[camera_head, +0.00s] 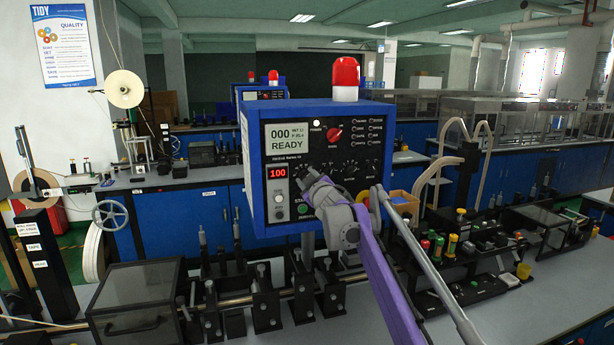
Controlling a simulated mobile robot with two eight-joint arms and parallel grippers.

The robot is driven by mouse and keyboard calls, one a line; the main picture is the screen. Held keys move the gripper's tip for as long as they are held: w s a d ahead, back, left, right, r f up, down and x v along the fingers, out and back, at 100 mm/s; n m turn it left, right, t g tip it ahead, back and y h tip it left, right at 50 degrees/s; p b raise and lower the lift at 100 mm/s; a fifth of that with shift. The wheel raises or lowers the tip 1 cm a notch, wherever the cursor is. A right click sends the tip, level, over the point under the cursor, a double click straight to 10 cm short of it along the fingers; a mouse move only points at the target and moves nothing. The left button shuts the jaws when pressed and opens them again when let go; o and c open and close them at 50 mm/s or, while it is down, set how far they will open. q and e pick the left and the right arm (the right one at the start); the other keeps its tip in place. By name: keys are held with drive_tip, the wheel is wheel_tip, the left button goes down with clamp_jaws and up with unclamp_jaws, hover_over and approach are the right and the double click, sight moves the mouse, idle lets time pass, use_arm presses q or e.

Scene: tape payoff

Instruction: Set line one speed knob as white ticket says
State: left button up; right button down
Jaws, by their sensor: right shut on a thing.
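The blue control box (254,200) stands in the middle with a black front panel. Its pale screen (286,138) shows "000" and "READY". A small red display (278,173) reads 100. A red knob (334,134) sits on the panel's upper part. My right gripper (314,182) reaches in from the lower right and is shut at the panel's lower middle, on what looks like a small knob, right of the red display. The gripper hides that knob and its marks. I cannot make out a white ticket. My left gripper is not in view.
A red beacon (345,78) tops the box. A green start button (304,210) lies just below the gripper. A dark clear-lidded case (136,300) and black rollers on a shaft stand below left.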

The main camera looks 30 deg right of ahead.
drive_tip(key=shift+n, duration=0.6)
drive_tip(key=shift+c, duration=2.1)
unclamp_jaws()
drive_tip(key=b+v, duration=0.2)
drive_tip(key=v, duration=0.9)
drive_tip(key=shift+w+f, duration=0.1)
